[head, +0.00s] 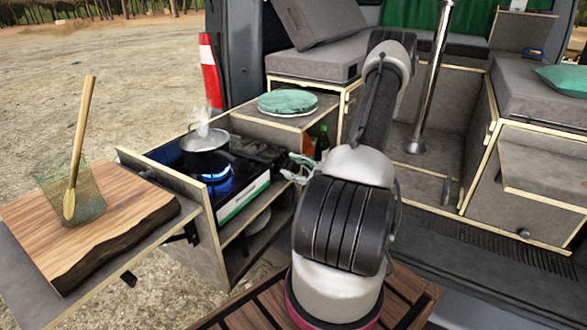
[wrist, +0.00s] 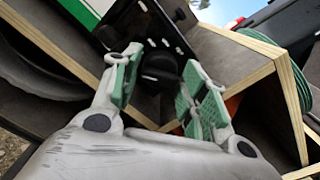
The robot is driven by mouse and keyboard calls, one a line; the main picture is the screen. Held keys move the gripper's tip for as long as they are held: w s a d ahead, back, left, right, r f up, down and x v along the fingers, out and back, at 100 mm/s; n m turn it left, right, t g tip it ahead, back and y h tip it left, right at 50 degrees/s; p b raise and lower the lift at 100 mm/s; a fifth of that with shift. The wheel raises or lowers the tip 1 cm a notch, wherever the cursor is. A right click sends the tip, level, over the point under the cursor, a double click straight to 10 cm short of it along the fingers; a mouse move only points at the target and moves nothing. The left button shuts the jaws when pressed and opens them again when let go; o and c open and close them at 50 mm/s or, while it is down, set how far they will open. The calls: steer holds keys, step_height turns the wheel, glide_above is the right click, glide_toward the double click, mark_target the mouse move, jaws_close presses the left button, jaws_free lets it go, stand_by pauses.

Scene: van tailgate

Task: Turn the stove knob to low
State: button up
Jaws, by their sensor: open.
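The stove (head: 243,200) sits in the pull-out kitchen, with a blue flame burning under a steaming pot (head: 205,158). In the wrist view, a round black stove knob (wrist: 160,68) shows on the stove's dark panel (wrist: 125,30), which has white marks. My gripper (wrist: 163,62) is open, its green-padded fingers on either side of the knob. I cannot tell whether the pads touch it. In the head view my gripper (head: 298,172) is at the stove's right end, partly hidden by my arm, and the knob is not visible there.
A wooden board (head: 120,215) with a mesh cup (head: 85,200) and wooden spoon (head: 80,140) stands at the left. A green round item (head: 287,102) lies on the cabinet behind the stove. A dark bottle (head: 322,143) stands close beside my gripper. Wooden panel edges (wrist: 240,50) are near the fingers.

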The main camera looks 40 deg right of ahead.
steer(key=c, duration=0.7)
steer(key=shift+c, duration=0.2)
steer(key=shift+m, duration=0.3)
steer(key=m, duration=0.3)
steer(key=shift+m, duration=0.3)
steer(key=m, duration=0.4)
steer(key=shift+m, duration=0.3)
steer(key=m, duration=0.4)
steer(key=shift+m, duration=2)
